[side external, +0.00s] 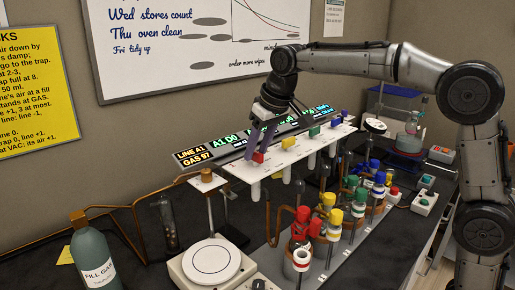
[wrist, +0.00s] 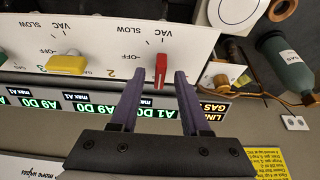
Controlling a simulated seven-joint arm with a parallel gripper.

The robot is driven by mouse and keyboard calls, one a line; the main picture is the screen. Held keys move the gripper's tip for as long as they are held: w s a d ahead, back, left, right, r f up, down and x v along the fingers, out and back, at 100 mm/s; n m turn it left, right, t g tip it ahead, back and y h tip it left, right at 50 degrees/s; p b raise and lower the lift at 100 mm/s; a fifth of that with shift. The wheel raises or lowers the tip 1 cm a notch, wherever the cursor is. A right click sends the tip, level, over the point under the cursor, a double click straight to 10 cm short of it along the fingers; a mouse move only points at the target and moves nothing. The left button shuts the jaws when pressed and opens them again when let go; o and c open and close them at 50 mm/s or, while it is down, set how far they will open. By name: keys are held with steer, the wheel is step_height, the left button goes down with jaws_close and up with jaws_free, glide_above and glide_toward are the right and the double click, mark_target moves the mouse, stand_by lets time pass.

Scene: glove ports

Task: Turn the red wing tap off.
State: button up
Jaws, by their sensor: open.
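The red wing tap (wrist: 160,68) is on the white panel (wrist: 95,30) in the wrist view. Its wing lies roughly up and down in that view, with its upper end towards the VAC mark. The OFF mark is to its upper left. The tap also shows at the near left end of the panel in the side view (side external: 258,157). My gripper (wrist: 160,78) is open, one purple finger on each side of the tap's lower part, with visible gaps. In the side view my gripper (side external: 259,153) points down at the tap. I cannot tell how deep the fingertips reach.
A yellow tap (wrist: 66,64) is beside the red one, and green (side external: 314,132) and blue taps stand farther along the panel. Lit displays (side external: 232,145) run behind the panel. A gas bottle (side external: 90,255) and a round-plated device (side external: 212,262) stand nearby.

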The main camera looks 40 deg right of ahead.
steer(key=shift+f, duration=0.2)
steer(key=shift+c, duration=0.2)
jaws_close()
